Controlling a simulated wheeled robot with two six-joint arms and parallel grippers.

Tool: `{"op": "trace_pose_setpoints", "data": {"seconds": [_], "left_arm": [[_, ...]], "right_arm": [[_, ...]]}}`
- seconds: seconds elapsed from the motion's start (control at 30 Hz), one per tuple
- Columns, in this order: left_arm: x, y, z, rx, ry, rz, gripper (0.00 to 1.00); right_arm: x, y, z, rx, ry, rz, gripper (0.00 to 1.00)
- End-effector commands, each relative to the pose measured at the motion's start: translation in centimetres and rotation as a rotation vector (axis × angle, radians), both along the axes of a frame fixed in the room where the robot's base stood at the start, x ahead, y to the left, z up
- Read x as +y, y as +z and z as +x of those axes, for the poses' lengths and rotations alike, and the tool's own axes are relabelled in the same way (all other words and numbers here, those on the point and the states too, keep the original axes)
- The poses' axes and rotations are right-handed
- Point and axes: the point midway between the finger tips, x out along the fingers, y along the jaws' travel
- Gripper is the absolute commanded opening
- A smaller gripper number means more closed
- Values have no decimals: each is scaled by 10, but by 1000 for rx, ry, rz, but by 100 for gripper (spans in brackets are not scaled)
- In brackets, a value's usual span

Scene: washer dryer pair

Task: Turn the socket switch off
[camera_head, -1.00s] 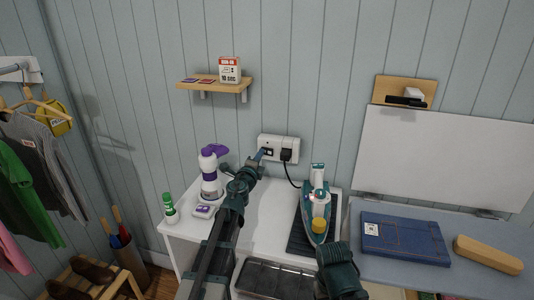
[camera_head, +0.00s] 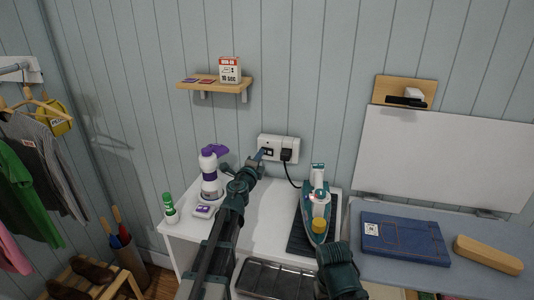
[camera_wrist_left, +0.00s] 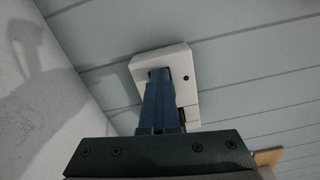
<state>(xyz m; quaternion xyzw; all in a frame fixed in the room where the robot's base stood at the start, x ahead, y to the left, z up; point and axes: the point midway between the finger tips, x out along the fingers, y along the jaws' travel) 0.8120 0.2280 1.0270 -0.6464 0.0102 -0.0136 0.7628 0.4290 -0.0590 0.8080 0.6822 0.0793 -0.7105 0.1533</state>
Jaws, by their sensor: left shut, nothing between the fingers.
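The white double wall socket (camera_head: 279,147) is on the panelled wall above the white cabinet top. A black plug (camera_head: 287,155) sits in its right half, with a black cord running down toward the iron. My left gripper (camera_head: 263,153) is shut and empty, with its fingertips at the left half of the socket. In the left wrist view, the blue fingers (camera_wrist_left: 160,85) reach the face of the socket (camera_wrist_left: 180,69) and cover part of it. The switch is hidden behind the fingertips, so its position cannot be told. My right gripper cannot be made out; only a dark arm part shows at the bottom.
The iron (camera_head: 317,212) stands on a dark mat right of my left arm. A wooden shelf (camera_head: 214,86) is above. A white board (camera_head: 445,155) is at right.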

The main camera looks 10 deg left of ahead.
Motion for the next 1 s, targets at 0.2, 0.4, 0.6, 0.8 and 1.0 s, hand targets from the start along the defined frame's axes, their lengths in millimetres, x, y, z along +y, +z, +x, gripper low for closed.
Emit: {"op": "trace_pose_setpoints", "data": {"seconds": [0.2, 0.4, 0.6, 0.8, 1.0], "left_arm": [[-1, 1, 7, -1, -2, -3, 0], [-1, 1, 7, -1, -2, -4, 0], [-1, 1, 2, -1, -2, -4, 0], [0, 1, -16, -1, -1, -2, 0], [1, 0, -33, 0, -1, -1, 0]], "right_arm": [[0, 1, 0, 0, 0, 0, 69], [0, 1, 0, 0, 0, 0, 69], [0, 1, 0, 0, 0, 0, 69], [0, 1, 0, 0, 0, 0, 69], [0, 0, 0, 0, 0, 0, 69]]}}
